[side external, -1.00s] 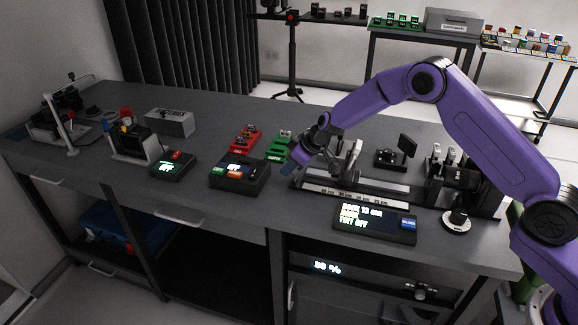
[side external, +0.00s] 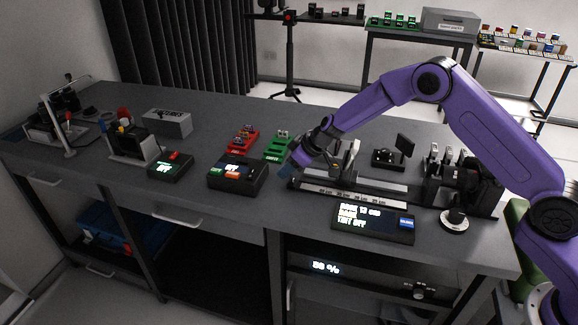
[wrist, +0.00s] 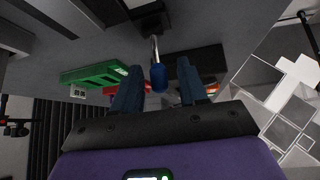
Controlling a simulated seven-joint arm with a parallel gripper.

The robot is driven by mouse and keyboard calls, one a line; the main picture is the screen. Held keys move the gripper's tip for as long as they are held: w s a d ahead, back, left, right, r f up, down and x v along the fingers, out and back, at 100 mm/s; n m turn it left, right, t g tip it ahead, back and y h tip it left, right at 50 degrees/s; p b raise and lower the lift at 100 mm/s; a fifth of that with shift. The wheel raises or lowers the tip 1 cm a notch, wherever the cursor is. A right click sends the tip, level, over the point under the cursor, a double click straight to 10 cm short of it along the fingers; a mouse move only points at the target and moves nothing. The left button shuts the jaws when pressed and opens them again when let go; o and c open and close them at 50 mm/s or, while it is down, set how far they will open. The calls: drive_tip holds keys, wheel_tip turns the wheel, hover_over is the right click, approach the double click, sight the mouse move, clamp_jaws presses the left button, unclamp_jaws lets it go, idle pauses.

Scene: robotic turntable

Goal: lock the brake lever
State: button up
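In the wrist view, a lever with a metal rod and a blue knob (wrist: 158,79) comes from a dark mount at the top of the picture. I take it to be the brake lever. My gripper (wrist: 160,70) is open, with one blue finger on each side of the knob and a visible gap on both sides. In the side view, my gripper (side external: 290,169) is low by the left end of the rail unit (side external: 355,190). I cannot make out the lever there.
A red rack (side external: 243,140) and a green rack (side external: 279,147) stand behind and left of my gripper. A control box (side external: 238,174) is close on its left. A display panel (side external: 373,223) lies in front of the rail. The back middle of the table is clear.

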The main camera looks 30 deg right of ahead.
drive_tip(key=shift+d+r, duration=0.1)
drive_tip(key=v, duration=1.7)
drive_tip(key=shift+s+r, duration=0.1)
drive_tip(key=shift+r, duration=0.05)
